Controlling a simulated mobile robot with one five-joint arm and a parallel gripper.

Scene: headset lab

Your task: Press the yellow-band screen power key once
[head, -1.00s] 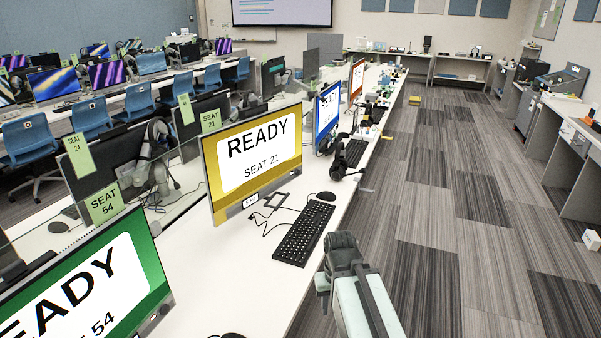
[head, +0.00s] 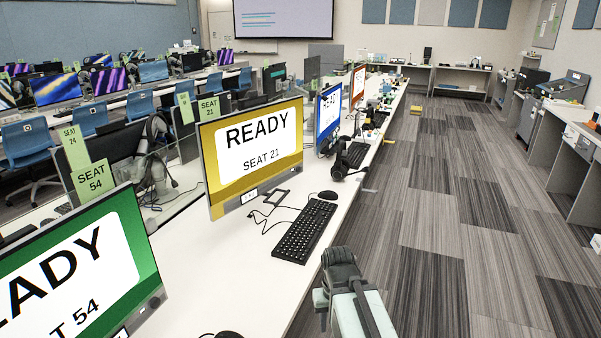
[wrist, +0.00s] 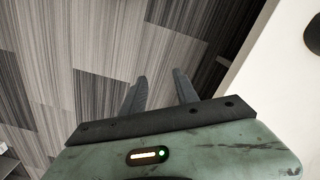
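The yellow-band screen (head: 206,160) stands upright on the white desk in the head view and reads READY, SEAT 21. A small label (head: 249,196) sits on its lower bezel. Its power key is too small to make out. My gripper (wrist: 160,76) shows in the wrist view with its two dark fingers apart and nothing between them. It is above the striped floor, beside the desk edge. In the head view my arm shows at the bottom, right of the desk, well short of the screen; the fingers are hidden there.
A green-band screen (head: 140,285) for seat 54 stands at the near left. A black keyboard (head: 305,232), a mouse (head: 328,195) and a headset (head: 350,160) lie right of the yellow screen. A blue-band screen (head: 327,112) stands beyond. The floor aisle (head: 450,220) on the right is clear.

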